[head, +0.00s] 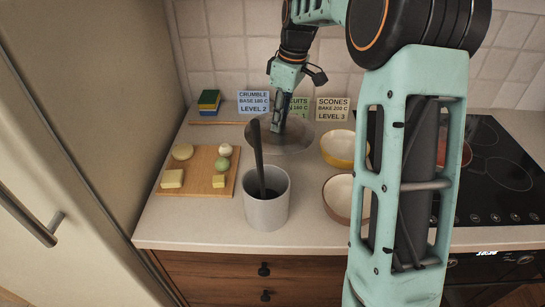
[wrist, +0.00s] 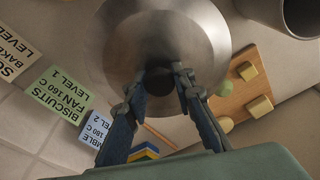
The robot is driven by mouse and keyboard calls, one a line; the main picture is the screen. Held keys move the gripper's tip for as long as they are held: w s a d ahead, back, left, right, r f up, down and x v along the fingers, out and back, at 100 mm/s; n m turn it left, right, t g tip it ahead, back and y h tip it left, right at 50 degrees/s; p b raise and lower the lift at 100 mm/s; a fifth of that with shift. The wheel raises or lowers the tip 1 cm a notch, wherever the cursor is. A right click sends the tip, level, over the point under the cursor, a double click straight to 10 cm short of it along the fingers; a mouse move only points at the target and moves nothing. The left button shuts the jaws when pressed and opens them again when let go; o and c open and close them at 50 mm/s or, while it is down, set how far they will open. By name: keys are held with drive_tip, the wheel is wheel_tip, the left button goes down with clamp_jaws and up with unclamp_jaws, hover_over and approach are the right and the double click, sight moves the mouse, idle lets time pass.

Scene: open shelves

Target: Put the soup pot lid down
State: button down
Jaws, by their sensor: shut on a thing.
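The soup pot lid, a round grey metal disc (head: 296,144), is over the back of the counter, in front of the recipe cards. It fills the upper middle of the wrist view (wrist: 205,40). My gripper (head: 279,126) is above the lid's middle, with its fingers pointing down. In the wrist view both fingertips (wrist: 160,78) close on the dark knob at the lid's centre. The fingers partly hide the knob. I cannot tell whether the lid's rim touches the counter or is a little above it.
A grey canister (head: 267,208) with a dark utensil stands in front of the lid. A cutting board (head: 200,160) with several food pieces lies left. A yellow bowl (head: 338,148) and a brown-rimmed bowl (head: 338,198) are right. Recipe cards (head: 332,109) and sponges (head: 209,100) are behind.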

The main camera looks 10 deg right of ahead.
wheel_tip(320, 180, down, 10)
drive_tip(key=shift+r, duration=0.1)
idle(0.4)
drive_tip(key=shift+f, duration=0.2)
drive_tip(key=c, duration=1.7)
unclamp_jaws()
drive_tip(key=shift+o, duration=0.2)
drive_tip(key=shift+r, duration=0.15)
drive_tip(key=r, duration=0.4)
drive_tip(key=d+r, duration=0.1)
drive_tip(key=r, duration=0.3)
drive_tip(key=s+r, duration=0.1)
drive_tip(key=r, duration=0.3)
drive_tip(key=shift+d, duration=0.25)
